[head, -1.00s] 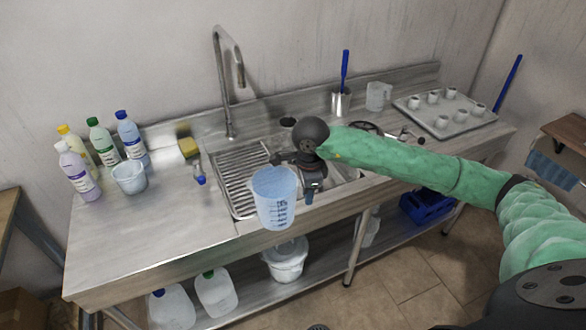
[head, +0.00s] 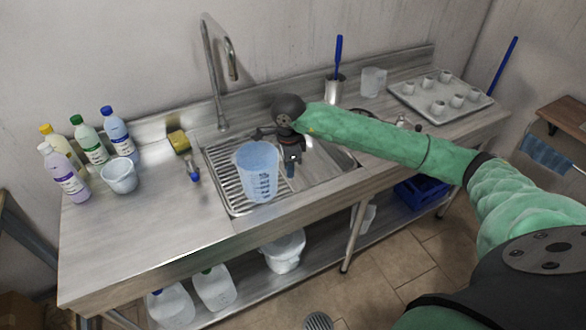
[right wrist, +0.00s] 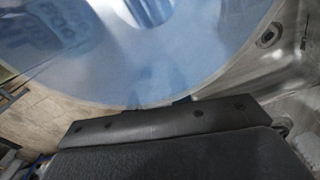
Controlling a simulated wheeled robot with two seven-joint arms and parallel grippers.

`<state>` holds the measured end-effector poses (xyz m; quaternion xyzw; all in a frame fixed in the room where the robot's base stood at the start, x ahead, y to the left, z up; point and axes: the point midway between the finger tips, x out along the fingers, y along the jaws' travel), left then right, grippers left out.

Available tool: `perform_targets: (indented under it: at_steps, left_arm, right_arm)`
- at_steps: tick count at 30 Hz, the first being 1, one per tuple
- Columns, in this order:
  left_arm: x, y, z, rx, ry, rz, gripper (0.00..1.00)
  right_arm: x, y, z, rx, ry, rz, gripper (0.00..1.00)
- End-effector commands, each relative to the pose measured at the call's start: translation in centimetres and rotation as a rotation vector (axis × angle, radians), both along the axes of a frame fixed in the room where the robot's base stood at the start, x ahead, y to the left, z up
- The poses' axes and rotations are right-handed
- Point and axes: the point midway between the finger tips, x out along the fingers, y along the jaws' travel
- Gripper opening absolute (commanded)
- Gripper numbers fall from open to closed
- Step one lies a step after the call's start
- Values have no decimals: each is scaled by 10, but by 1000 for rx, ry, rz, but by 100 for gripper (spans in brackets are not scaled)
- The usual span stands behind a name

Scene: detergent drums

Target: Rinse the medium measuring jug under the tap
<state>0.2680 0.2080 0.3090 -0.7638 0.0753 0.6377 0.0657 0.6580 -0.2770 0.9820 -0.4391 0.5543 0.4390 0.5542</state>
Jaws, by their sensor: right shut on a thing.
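A translucent blue measuring jug (head: 257,172) with dark scale markings is held upright by my right gripper (head: 279,150) over the sink area. My right gripper is shut on it from the far right side. In the right wrist view the jug's blue wall (right wrist: 130,50) fills the upper part of the picture. The curved metal tap (head: 228,62) stands at the back of the sink, with its spout up and to the left of the jug. The sink's ridged drainer (head: 222,175) and basin (head: 325,165) lie below. My left gripper is not in view.
A clear jug (head: 373,81), a steel pot (head: 335,88) and a tray of cups (head: 405,92) stand at the right.

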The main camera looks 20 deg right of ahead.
Motion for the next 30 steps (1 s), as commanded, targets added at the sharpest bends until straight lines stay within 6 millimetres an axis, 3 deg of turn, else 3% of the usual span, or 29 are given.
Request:
perform_targets:
  at_steps: [22, 24, 30]
  left_arm:
    - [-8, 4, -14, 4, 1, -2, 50]
    - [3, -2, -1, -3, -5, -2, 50]
    - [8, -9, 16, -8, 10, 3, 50]
  right_arm:
    - [69, 3, -19, 1, -1, 0, 0]
    - [74, 3, -19, 1, -2, -1, 0]
    - [86, 3, -21, 1, -2, -1, 0]
